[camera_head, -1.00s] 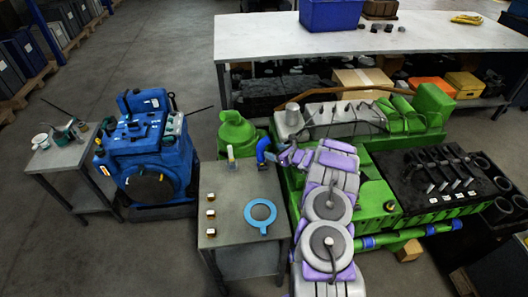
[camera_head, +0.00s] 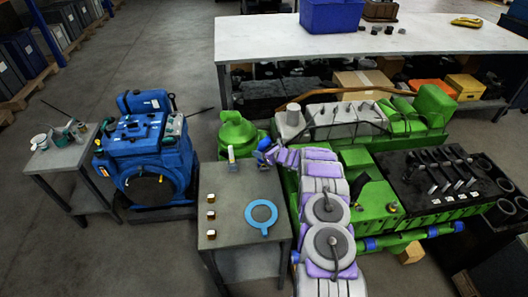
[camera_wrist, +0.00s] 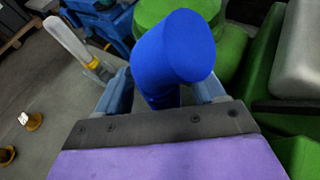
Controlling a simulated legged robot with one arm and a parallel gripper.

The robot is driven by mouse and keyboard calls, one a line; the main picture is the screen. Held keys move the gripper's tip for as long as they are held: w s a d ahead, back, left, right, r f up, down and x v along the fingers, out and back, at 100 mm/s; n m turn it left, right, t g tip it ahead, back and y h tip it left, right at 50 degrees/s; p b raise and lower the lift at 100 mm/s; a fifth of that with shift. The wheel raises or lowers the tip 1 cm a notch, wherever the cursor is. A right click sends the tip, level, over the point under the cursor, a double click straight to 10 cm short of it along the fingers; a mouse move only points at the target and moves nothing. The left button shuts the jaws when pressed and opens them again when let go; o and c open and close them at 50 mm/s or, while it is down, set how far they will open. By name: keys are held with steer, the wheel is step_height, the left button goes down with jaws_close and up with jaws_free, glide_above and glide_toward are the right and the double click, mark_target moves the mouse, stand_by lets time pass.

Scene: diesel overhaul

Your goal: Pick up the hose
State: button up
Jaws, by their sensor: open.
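The hose is a blue bent tube (camera_wrist: 175,45) standing near the back right corner of the small grey table (camera_head: 238,184). In the head view only a small part of the hose (camera_head: 264,144) shows, beside my gripper (camera_head: 268,157). In the wrist view my gripper (camera_wrist: 163,92) is open, with one finger on each side of the hose's lower part. The hose's upper end leans right. Its base is hidden behind the gripper body. I cannot tell whether either finger touches it.
A blue ring (camera_head: 261,214) and brass fittings (camera_head: 211,215) lie on the small table. A white-handled tool (camera_wrist: 68,40) stands left of the hose. The green engine (camera_head: 380,205) is close on the right, a green part (camera_head: 236,132) behind, a blue engine (camera_head: 150,150) left.

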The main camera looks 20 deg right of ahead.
steer(key=shift+a+r, duration=0.1)
steer(key=shift+a, duration=0.3)
steer(key=shift+c, duration=0.8)
steer(key=c, duration=0.3)
steer(key=shift+d, duration=0.5)
steer(key=c, duration=0.4)
steer(key=shift+a, duration=0.25)
steer(key=c, duration=0.4)
